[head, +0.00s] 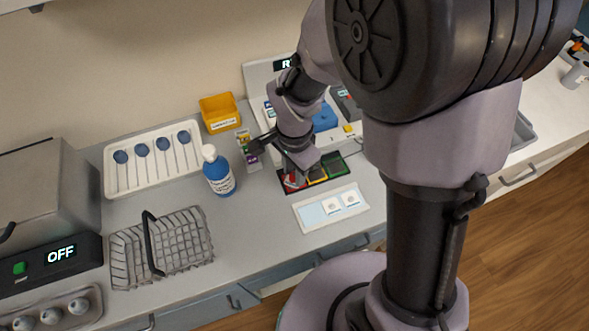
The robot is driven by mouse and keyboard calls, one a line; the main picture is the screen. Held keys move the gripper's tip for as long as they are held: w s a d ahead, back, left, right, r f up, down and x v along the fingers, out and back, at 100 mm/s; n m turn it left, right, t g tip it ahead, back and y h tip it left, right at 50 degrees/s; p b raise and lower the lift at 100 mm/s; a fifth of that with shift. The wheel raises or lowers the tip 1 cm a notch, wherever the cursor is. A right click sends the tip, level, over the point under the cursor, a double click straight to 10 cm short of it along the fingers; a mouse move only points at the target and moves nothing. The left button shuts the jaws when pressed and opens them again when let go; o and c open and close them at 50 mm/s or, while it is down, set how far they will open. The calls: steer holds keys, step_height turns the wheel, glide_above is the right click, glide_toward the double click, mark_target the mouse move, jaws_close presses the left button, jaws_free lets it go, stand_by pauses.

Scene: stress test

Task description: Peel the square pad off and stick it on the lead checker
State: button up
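A pale card (300,228) lies on the counter near its front edge. It bears two white square pads (331,206) with round centres, side by side on its right part, and a plain light-blue area (311,214) on its left. Behind the card is a dark tray (338,167) with red, yellow and green sections. A white device (256,70) with a lit, partly hidden display stands behind my arm; I cannot tell which thing is the lead checker. My gripper (291,180) is low over the red section. Its fingers are too small and covered to tell whether they hold anything.
A blue-and-white bottle (219,176) stands left of my gripper, beside small coloured items (249,152). A yellow bin (218,110), a white tray (121,181) of blue-tipped sticks, a wire basket (190,246) and a machine reading OFF (70,252) fill the left.

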steer(key=shift+r+p, duration=1.55)
steer(key=shift+r, duration=0.5)
steer(key=shift+o, duration=0.4)
steer(key=o, duration=0.5)
steer(key=shift+r+p, duration=1.05)
steer(key=shift+r, duration=0.45)
